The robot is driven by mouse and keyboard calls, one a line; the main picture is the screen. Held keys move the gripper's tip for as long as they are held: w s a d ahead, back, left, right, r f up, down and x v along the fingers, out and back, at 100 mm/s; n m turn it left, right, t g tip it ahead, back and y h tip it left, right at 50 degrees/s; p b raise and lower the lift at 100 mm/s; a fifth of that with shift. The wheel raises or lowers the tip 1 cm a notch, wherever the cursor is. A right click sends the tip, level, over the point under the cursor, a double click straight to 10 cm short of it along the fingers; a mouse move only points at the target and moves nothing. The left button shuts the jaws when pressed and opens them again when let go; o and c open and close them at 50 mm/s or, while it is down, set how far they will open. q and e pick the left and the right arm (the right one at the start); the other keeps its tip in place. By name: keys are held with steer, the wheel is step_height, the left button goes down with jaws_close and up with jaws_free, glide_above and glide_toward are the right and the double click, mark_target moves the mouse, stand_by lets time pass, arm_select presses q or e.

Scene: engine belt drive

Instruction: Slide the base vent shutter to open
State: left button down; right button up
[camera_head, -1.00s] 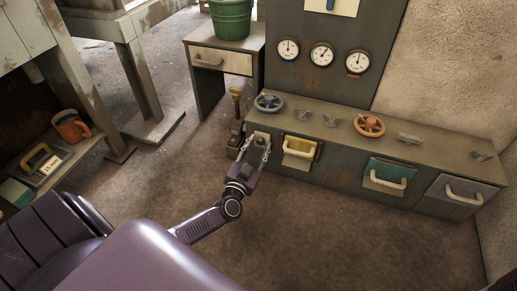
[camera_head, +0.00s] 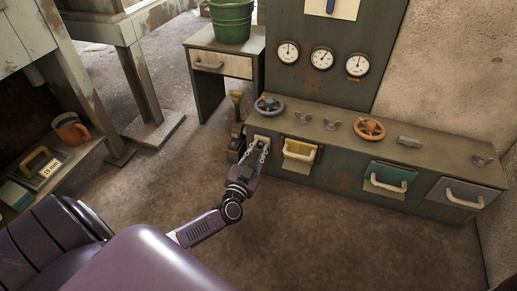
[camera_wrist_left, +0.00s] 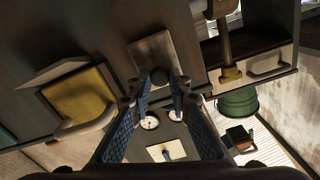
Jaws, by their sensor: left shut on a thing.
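The base vent shutter is a small pale plate (camera_head: 262,139) with a dark knob, low on the left end of the base cabinet's front. In the left wrist view the plate (camera_wrist_left: 154,48) shows ahead, with its round knob (camera_wrist_left: 160,76) between my fingertips. My left gripper (camera_head: 259,148) is shut on the knob, its fingers partly hiding it in the head view. Whether the vent behind the plate is uncovered cannot be told. My right gripper is not in view.
Along the cabinet front to the right are a yellow drawer (camera_head: 299,152), a teal drawer (camera_head: 387,177) and a grey drawer (camera_head: 464,193). A pedal-like lever (camera_head: 236,105) stands just left of the plate. The floor in front is clear.

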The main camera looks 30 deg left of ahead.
arm_select(q)
step_height(320, 180, down, 5)
steer(key=shift+r+b, duration=0.1)
steer(key=shift+b, duration=1.05)
steer(key=shift+s, duration=0.1)
steer(key=c, duration=1.8)
jaws_free()
steer(key=v, duration=1.2)
